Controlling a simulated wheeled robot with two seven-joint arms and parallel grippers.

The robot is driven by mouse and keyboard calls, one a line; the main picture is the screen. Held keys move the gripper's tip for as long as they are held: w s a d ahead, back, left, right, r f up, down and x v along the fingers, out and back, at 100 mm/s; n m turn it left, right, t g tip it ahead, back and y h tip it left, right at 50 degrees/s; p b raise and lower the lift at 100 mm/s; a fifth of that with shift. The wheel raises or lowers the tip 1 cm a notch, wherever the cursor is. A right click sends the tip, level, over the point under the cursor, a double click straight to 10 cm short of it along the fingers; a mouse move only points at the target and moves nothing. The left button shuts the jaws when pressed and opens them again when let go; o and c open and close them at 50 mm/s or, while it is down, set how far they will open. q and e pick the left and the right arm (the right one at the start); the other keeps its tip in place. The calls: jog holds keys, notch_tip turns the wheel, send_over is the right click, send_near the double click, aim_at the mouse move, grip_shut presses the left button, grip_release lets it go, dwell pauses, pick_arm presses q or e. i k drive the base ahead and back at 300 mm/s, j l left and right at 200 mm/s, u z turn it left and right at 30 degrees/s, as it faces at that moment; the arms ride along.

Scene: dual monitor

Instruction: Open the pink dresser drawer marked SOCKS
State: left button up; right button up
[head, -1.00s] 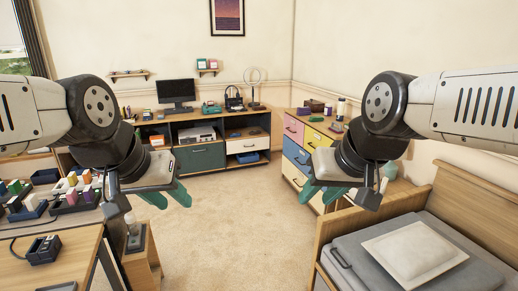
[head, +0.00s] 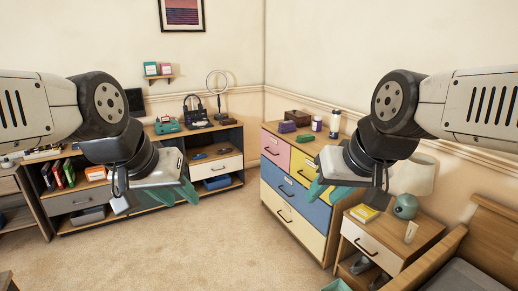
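The pink drawer (head: 275,149) is the upper-left drawer of a wooden dresser (head: 329,246) right of centre. It looks closed, with a dark handle and a small label too small to read. A yellow drawer (head: 302,166) sits beside it, partly covered by my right gripper. My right gripper (head: 328,193) hangs in front of the dresser in the picture, its teal fingers apart and empty. My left gripper (head: 170,196) hangs over the view of the low shelf unit, left of the dresser, with teal fingers apart and empty. Neither gripper appears to touch the dresser.
A blue drawer (head: 290,188) and a cream drawer (head: 291,222) lie below. Small boxes and a bottle (head: 335,124) stand on the dresser. A nightstand (head: 380,240) and bed (head: 480,245) are at right. Carpet (head: 200,250) in front is clear.

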aim_at(275, 148)
jog(key=i+j+z, duration=0.6)
jog(key=j, duration=0.25)
